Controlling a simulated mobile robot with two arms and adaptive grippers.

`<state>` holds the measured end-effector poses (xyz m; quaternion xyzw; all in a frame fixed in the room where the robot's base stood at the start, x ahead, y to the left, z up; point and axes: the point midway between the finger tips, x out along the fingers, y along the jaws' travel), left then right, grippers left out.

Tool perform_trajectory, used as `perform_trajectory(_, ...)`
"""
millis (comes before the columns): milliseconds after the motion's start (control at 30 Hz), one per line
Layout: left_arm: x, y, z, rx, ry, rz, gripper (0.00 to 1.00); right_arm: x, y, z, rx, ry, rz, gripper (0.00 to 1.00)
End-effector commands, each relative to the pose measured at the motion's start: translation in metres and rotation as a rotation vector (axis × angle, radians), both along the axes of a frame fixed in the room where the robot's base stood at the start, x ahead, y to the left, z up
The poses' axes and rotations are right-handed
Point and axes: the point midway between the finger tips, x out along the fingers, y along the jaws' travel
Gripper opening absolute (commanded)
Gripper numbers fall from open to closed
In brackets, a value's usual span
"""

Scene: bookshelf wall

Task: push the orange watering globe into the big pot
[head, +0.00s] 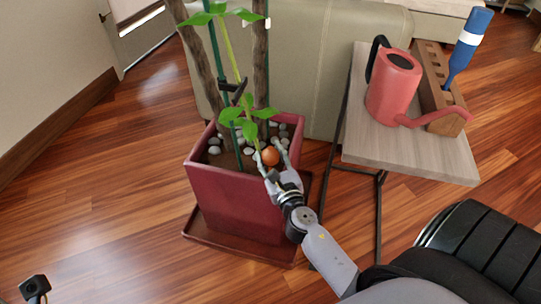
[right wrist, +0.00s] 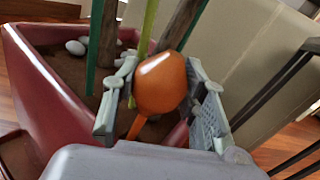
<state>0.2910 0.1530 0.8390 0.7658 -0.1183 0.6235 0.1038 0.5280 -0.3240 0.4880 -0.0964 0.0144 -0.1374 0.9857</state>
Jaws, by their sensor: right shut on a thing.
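The orange watering globe (head: 270,156) is over the soil of the big red square pot (head: 235,200), near its front right side. My right gripper (head: 271,166) reaches in over the pot's rim and is shut on the globe. In the right wrist view, the globe (right wrist: 160,84) sits between the two fingers of the gripper (right wrist: 160,95), with its thin spike (right wrist: 135,126) pointing down. I cannot tell whether the spike's tip is in the soil.
Plant stems and green stakes (head: 218,50) rise beside the globe, with white pebbles (head: 214,150) on the soil. To the right, a side table (head: 400,150) holds a red watering can (head: 393,90) and a wooden rack (head: 440,95) with a blue globe (head: 470,45). A sofa (head: 310,60) stands behind.

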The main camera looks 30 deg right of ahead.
Motion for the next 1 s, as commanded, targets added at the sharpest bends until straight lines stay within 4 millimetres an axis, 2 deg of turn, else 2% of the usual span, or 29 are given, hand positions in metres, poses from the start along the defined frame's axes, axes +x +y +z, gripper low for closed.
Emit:
perform_trajectory(800,0.003,-0.001,-0.014,0.003,-0.023,0.001,0.31,0.0,0.0,-0.026,-0.001,0.0,0.0,0.11)
perform_trajectory(1000,0.003,-0.001,-0.014,0.003,-0.025,0.002,0.31,0.0,0.0,-0.027,-0.001,0.0,0.0,0.11)
